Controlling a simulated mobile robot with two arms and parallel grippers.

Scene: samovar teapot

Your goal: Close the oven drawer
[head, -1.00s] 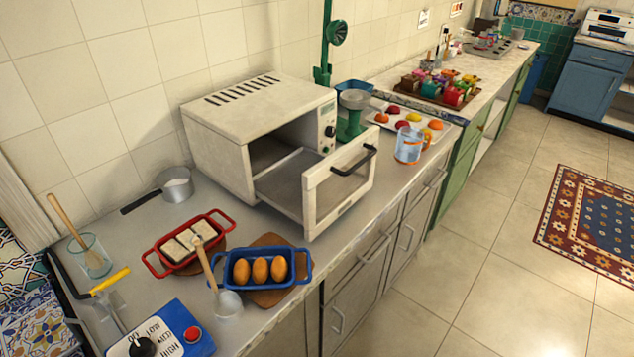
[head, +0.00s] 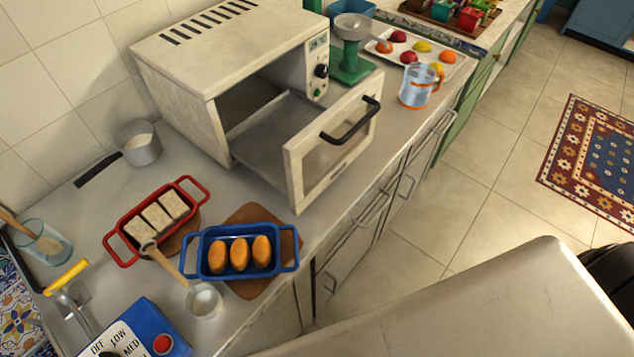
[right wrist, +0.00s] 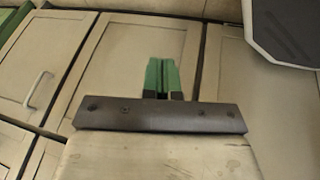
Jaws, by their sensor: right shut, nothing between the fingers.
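The cream countertop oven (head: 225,55) stands on the counter in the head view. Its drawer (head: 270,135) is pulled well out, with its glass front panel (head: 333,148) and black handle (head: 350,122) standing clear of the oven body. The inside of the drawer looks empty. My right gripper (right wrist: 163,75) shows in the right wrist view with its green fingers together and nothing between them. It faces cream cabinet fronts, and neither the oven nor the drawer can be made out there. My left gripper is not in view.
A blue dish with orange loaves (head: 288,262) and a red dish (head: 110,243) sit left of the drawer front. A glass mug (head: 413,88) and a fruit tray (head: 452,66) stand to the right. The floor (head: 470,190) before the cabinets is open.

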